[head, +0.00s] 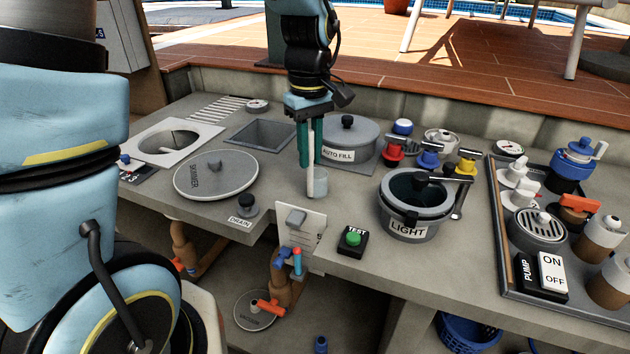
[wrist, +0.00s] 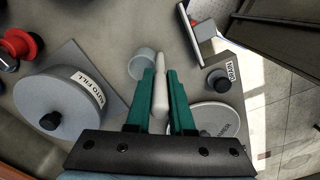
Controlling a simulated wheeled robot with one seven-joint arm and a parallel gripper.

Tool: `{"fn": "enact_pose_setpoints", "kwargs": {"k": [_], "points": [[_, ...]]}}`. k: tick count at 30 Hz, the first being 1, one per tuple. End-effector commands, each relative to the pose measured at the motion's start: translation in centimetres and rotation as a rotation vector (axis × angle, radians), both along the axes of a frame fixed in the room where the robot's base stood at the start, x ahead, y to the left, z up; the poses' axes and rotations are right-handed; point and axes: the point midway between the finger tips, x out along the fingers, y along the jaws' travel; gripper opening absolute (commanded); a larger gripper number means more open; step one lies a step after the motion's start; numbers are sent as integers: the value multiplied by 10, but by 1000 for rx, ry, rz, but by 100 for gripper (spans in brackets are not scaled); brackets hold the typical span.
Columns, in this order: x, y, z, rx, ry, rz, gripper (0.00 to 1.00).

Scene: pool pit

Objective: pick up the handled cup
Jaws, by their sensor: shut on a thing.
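The handled cup (head: 319,183) is a small translucent cup with a pale upright handle, near the front edge of the grey counter in the head view. My gripper (head: 311,162) points down over it with teal fingers, shut on the pale handle. In the wrist view, the handle (wrist: 161,90) lies between the fingers (wrist: 161,100), and the round cup (wrist: 141,64) shows just beyond and left of them. I cannot tell whether the cup's bottom touches the counter.
The AUTO FILL lidded pot (head: 348,140) stands close behind the cup. The SKIMMER lid (head: 216,175) lies to the left, with a square opening (head: 264,134) behind. The LIGHT pot (head: 416,202) stands to the right. The TEST button (head: 352,240) and a tilted card (head: 302,224) are in front.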

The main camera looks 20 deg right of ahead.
Motion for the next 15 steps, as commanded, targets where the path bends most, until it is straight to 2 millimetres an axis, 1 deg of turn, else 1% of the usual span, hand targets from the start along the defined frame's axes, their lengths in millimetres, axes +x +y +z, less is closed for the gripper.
{"fn": "enact_pose_setpoints", "kwargs": {"k": [5,8,11,15], "points": [[0,0,0,-1,0,0,0],[0,0,4,-2,-1,0,0],[1,-1,16,-4,-4,0,0],[1,-1,43,-6,-6,0,0]]}}
